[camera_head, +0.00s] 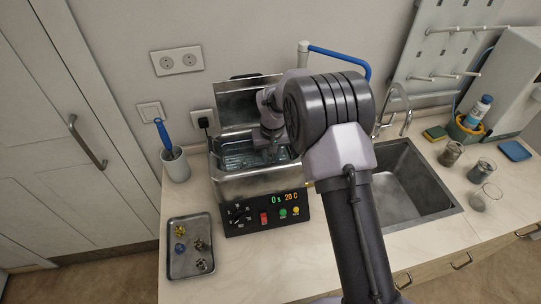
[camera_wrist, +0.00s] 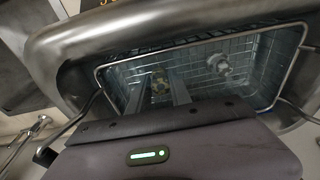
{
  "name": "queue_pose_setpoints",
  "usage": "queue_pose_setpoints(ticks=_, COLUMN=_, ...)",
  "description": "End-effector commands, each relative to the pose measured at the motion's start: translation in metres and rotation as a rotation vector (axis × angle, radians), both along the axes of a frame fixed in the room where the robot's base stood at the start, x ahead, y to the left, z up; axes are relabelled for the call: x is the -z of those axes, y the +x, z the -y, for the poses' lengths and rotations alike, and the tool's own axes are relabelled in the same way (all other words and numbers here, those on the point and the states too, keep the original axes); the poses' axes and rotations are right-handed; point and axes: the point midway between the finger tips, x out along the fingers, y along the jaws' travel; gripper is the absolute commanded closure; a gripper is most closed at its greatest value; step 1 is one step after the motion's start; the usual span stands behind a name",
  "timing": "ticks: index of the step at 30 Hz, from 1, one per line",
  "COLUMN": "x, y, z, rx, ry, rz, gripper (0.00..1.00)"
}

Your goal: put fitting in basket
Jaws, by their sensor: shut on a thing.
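My gripper (camera_wrist: 160,92) reaches down into the wire basket (camera_wrist: 270,85) and is shut on a small yellowish brass-coloured fitting (camera_wrist: 160,80). A pale metal fitting (camera_wrist: 217,65) lies in the basket, to the right of my fingers in the wrist view. The basket sits inside the open metal bath (camera_head: 255,187). In the head view my arm's end covers much of the basket, and the held fitting is hidden there. I cannot tell whether the held fitting touches the basket floor.
A metal tray (camera_head: 190,267) with several fittings stands at the front left. The bath's raised lid (camera_head: 240,108) is behind the basket. A beaker with a blue brush (camera_head: 175,164) stands left of it. A sink (camera_head: 415,185) lies to the right. The front counter is clear.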

Motion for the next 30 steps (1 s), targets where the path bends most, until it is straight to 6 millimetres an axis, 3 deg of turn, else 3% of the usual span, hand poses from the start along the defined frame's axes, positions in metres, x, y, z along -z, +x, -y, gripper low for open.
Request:
queue_pose_setpoints(ticks=1, x=0.003, y=0.000, z=0.000, rx=0.000, ry=0.000, rz=0.000, gripper=1.00)
queue_pose_setpoints(ticks=2, x=0.002, y=0.000, z=0.000, rx=0.000, ry=0.000, rz=0.000, gripper=0.69)
queue_pose_setpoints(ticks=4, x=0.002, y=0.000, z=0.000, rx=0.000, ry=0.000, rz=0.000, gripper=0.56)
queue_pose_setpoints(ticks=5, x=0.002, y=0.000, z=0.000, rx=0.000, ry=0.000, rz=0.000, gripper=0.53)
queue_pose_setpoints(ticks=13, x=0.001, y=0.000, z=0.000, rx=0.000, ry=0.000, rz=0.000, gripper=0.53)
queue_pose_setpoints(ticks=16, x=-0.011, y=-0.001, z=0.000, rx=0.001, ry=0.000, rz=0.001, gripper=0.53)
queue_pose_setpoints(ticks=24, x=-0.085, y=-0.011, z=0.002, rx=0.000, ry=0.001, rz=0.003, gripper=0.53)
queue_pose_setpoints(ticks=30, x=-0.117, y=-0.017, z=0.003, rx=0.000, ry=0.000, rz=0.000, gripper=0.53)
